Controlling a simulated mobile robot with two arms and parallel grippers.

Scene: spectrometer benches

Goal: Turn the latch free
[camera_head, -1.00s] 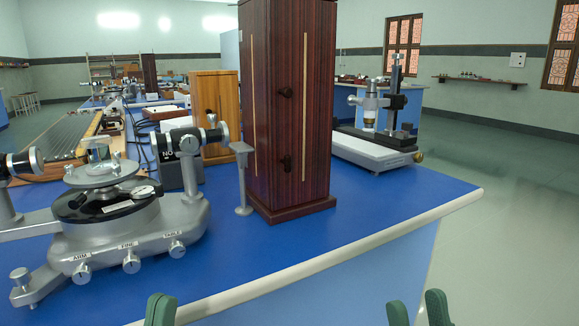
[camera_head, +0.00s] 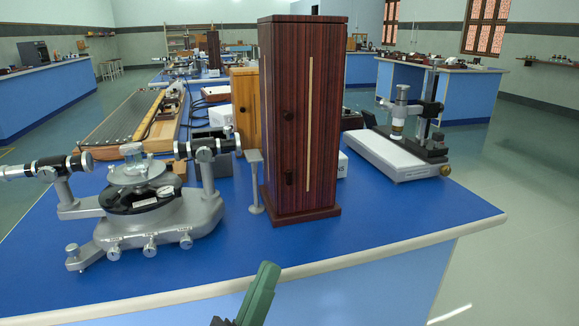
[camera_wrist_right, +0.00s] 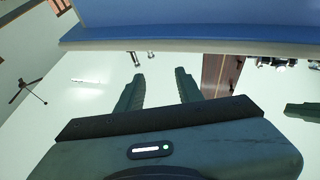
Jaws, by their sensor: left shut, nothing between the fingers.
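A tall dark red-brown wooden cabinet (camera_head: 300,120) stands upright on the blue bench in the head view. Its front faces carry a small dark upper fitting (camera_head: 288,115) and a dark lower fitting (camera_head: 289,178); I cannot tell which is the latch. My left gripper (camera_head: 262,290), green, is shut and empty in front of the bench's front edge, below and apart from the cabinet. In the right wrist view my right gripper (camera_wrist_right: 160,85) has its two fingers apart with nothing between them. Part of the cabinet (camera_wrist_right: 220,72) shows beyond those fingers.
A grey spectrometer (camera_head: 150,215) stands on the bench left of the cabinet, with a small grey post (camera_head: 255,180) close beside it. A microscope on a white base (camera_head: 400,155) stands at the right.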

